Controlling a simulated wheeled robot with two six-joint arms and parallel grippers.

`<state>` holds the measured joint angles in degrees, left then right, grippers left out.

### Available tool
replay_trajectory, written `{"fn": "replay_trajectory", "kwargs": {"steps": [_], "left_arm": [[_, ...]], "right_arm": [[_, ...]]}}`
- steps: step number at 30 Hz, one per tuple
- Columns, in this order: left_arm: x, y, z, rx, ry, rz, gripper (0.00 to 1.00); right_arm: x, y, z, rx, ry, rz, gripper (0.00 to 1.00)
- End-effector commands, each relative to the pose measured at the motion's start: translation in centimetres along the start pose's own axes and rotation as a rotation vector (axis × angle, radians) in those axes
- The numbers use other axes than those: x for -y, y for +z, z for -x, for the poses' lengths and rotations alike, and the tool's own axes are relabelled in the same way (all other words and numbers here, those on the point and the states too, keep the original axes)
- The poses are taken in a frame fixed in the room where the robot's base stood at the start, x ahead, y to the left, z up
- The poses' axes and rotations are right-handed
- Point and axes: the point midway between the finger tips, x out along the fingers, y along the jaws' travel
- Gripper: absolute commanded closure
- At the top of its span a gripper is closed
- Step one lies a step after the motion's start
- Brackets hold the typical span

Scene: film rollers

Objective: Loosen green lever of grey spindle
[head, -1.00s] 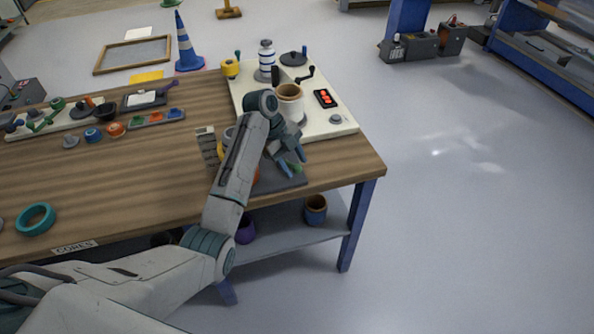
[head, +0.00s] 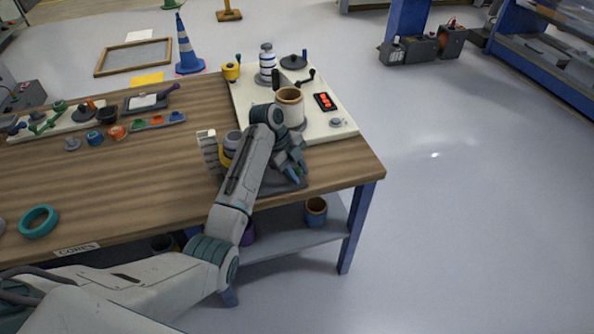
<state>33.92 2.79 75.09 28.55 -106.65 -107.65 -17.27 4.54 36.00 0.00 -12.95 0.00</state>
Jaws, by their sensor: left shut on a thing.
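My left gripper (head: 296,172) reaches down over a dark grey base plate (head: 292,184) near the table's right front corner. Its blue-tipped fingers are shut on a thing. A small bit of green shows at the fingertips, which I take to be the green lever; most of it is covered by the fingers. The grey spindle cannot be made out clearly, as my forearm and wrist cover most of that plate. My right gripper is not in view.
A cream board (head: 345,128) behind the gripper carries a white roll with a tan core (head: 289,107), a striped roll (head: 267,66) and a red-marked box (head: 325,101). A pale stepped block (head: 207,146) stands left of my forearm. The table's left middle is bare wood.

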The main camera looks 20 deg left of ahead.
Motion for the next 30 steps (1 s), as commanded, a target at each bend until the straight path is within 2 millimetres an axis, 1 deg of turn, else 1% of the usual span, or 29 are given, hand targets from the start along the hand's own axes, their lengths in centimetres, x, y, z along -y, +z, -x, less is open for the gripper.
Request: {"fn": "replay_trajectory", "kwargs": {"steps": [1, 3, 12, 13, 15, 16, 25, 28, 30], "left_arm": [[0.3, -0.2, 0.2, 0.006, -0.011, 0.029, 1.0], [0.5, -0.1, 0.1, 0.013, -0.025, 0.065, 1.0], [0.7, 0.0, -0.1, 0.019, -0.036, 0.085, 1.0], [0.7, 0.0, -0.1, 0.019, -0.036, 0.085, 0.69], [0.7, 0.0, -0.1, 0.019, -0.035, 0.085, 0.56], [0.7, 0.0, -0.1, 0.019, -0.035, 0.085, 0.53], [0.7, 0.0, 0.1, 0.018, -0.036, 0.084, 0.53], [0.7, 0.0, 0.9, 0.019, -0.037, 0.084, 0.53], [0.6, 0.1, 2.0, 0.021, -0.038, 0.084, 0.53]], "right_arm": [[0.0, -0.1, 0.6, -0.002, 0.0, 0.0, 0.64], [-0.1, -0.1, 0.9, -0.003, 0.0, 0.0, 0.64], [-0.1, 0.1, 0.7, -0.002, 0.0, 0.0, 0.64], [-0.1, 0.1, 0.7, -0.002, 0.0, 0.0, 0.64], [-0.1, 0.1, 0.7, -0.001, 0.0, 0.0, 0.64], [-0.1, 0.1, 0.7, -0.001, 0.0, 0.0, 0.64], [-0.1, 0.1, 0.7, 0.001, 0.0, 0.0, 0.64], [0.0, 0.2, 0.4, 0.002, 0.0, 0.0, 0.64], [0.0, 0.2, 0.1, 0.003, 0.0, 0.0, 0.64]]}}
